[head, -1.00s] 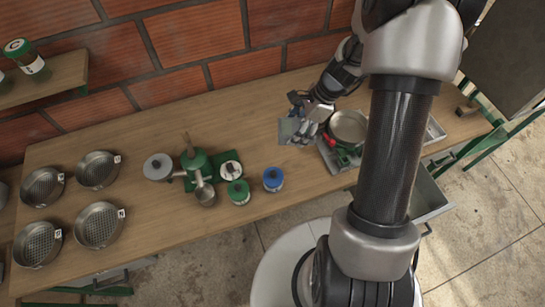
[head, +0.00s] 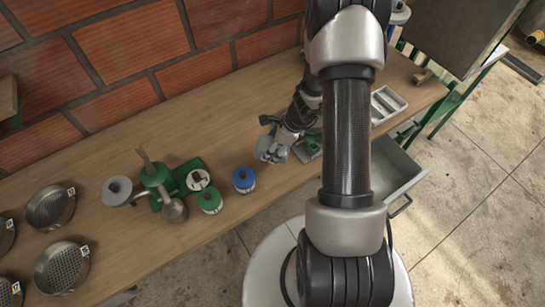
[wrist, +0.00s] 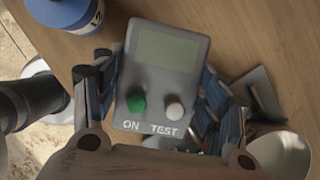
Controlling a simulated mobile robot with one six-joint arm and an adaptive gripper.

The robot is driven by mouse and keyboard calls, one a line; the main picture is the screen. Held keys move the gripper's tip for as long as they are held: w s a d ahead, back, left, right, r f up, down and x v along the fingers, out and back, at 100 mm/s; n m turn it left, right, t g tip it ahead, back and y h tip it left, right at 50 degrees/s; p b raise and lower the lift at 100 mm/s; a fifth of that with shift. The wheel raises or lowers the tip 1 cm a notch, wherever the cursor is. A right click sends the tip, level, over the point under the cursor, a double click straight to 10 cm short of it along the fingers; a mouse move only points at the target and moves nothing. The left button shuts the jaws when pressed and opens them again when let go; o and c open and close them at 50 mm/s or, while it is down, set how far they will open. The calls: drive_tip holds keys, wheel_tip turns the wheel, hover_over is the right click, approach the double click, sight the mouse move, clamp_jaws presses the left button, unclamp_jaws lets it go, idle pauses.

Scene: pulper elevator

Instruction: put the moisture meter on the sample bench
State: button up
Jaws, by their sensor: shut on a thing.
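The moisture meter (wrist: 162,80) is a grey box with a blank screen, a green knob, a white knob and the words ON and TEST. My gripper (wrist: 165,110) is shut on it, one finger along each side. In the head view the grey meter (head: 268,152) shows at the tip of my gripper (head: 276,148), over the wooden bench (head: 235,125). I cannot tell whether the meter touches the bench top. My arm hides part of the bench to the right of it.
A blue-lidded jar (head: 243,180) stands close left of the meter, with a green-lidded jar (head: 209,201) and a green hand-cranked machine (head: 157,180) beyond. Several sieves (head: 62,267) lie far left. A grey tray (head: 387,104) is at right. Bench behind the jars is clear.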

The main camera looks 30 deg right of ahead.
drive_tip(key=shift+f+b, duration=0.95)
drive_tip(key=shift+f, duration=1.4)
drive_tip(key=shift+f, duration=0.1)
drive_tip(key=o, duration=1.2)
drive_tip(key=shift+o, duration=0.2)
